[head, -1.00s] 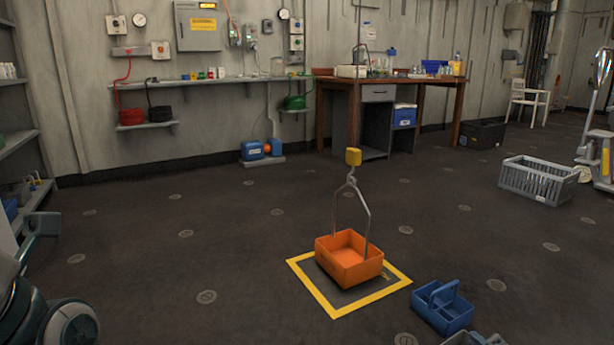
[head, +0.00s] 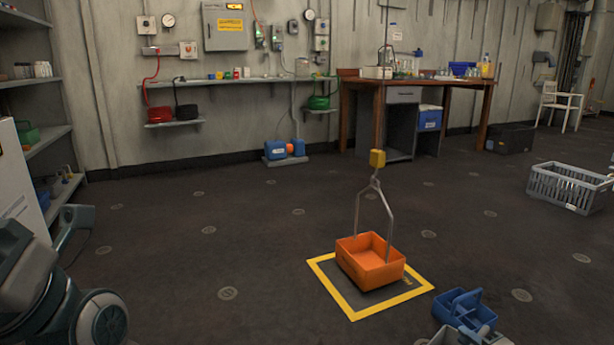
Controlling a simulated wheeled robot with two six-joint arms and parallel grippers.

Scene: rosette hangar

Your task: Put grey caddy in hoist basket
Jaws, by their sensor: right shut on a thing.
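The hoist basket (head: 357,275) is an orange open box with a metal bail and a yellow block above it. It stands upright on the floor inside a yellow-edged square and looks empty. My right gripper (head: 474,334) shows only in part at the bottom edge, right of the centre.
A grey slatted crate (head: 565,188) lies farther right. A wooden bench (head: 378,100) and wall shelves are at the back. The floor left of the basket is clear.

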